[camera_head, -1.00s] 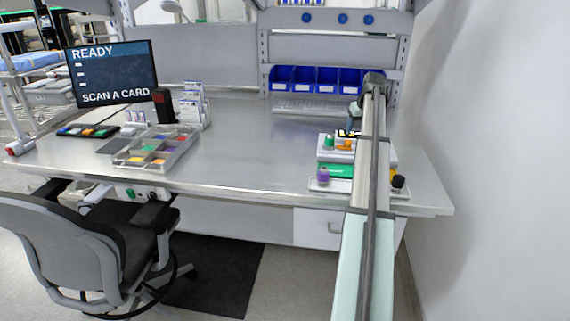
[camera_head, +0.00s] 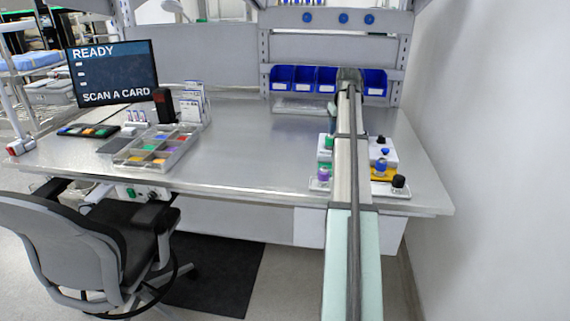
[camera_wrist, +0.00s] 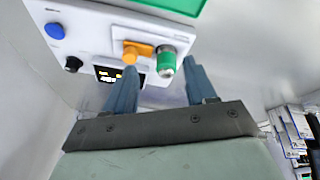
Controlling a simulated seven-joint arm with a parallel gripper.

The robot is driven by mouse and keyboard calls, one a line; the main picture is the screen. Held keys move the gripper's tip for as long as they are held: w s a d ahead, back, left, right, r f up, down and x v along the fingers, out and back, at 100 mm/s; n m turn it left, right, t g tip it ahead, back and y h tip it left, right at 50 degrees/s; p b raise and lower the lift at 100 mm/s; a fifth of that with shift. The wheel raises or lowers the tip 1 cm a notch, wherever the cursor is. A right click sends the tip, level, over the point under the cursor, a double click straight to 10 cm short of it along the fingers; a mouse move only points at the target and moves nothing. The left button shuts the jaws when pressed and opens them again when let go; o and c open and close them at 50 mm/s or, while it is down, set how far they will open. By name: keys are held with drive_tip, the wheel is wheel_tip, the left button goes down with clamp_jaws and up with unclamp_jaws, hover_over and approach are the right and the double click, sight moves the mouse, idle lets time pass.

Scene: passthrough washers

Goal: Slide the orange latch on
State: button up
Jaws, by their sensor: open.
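The orange latch (camera_wrist: 136,52) sits on a white panel (camera_wrist: 95,38) in the wrist view, between a green knob (camera_wrist: 166,62) and a small lit display (camera_wrist: 108,73). My gripper (camera_wrist: 158,72) is open, its two blue-grey fingers spread below the latch and green knob. The right finger is close to the green knob; I cannot tell whether it touches. Nothing is held. In the head view my arm hides the latch and most of the panel, while the green knob (camera_head: 329,141) shows left of the arm.
The panel also carries a blue button (camera_wrist: 54,31) and a black knob (camera_wrist: 73,64). Right of my arm, a yellow plate (camera_head: 384,174) and a black knob (camera_head: 398,181) stand near the table edge. A sorting tray (camera_head: 155,148) lies left; the table between is clear.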

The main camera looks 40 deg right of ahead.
drive_tip(key=a+f+n+h, duration=0.1)
drive_tip(key=a+f, duration=0.3)
drive_tip(key=a, duration=0.7)
drive_tip(key=w+a+f+n+g+h, duration=0.1)
drive_tip(key=a+f+h, duration=0.2)
drive_tip(key=a, duration=0.9)
drive_tip(key=shift+w+f, duration=0.3)
drive_tip(key=shift+f, duration=0.2)
drive_tip(key=shift+a, duration=0.1)
drive_tip(key=s+d+r+n+t+y, duration=0.15)
drive_tip(key=d+r, duration=0.25)
drive_tip(key=d, duration=0.7)
drive_tip(key=s+d+r+y, duration=0.1)
drive_tip(key=d+r+y, duration=0.25)
drive_tip(key=d, duration=0.75)
drive_tip(key=s+d+r+n+t+y, duration=0.15)
drive_tip(key=d+r, duration=0.25)
drive_tip(key=d, duration=0.7)
drive_tip(key=shift+m+g, duration=0.3)
drive_tip(key=shift+m, duration=0.2)
drive_tip(key=x, duration=1.3)
drive_tip(key=shift+a+f, duration=0.1)
drive_tip(key=shift+f, duration=0.1)
clamp_jaws()
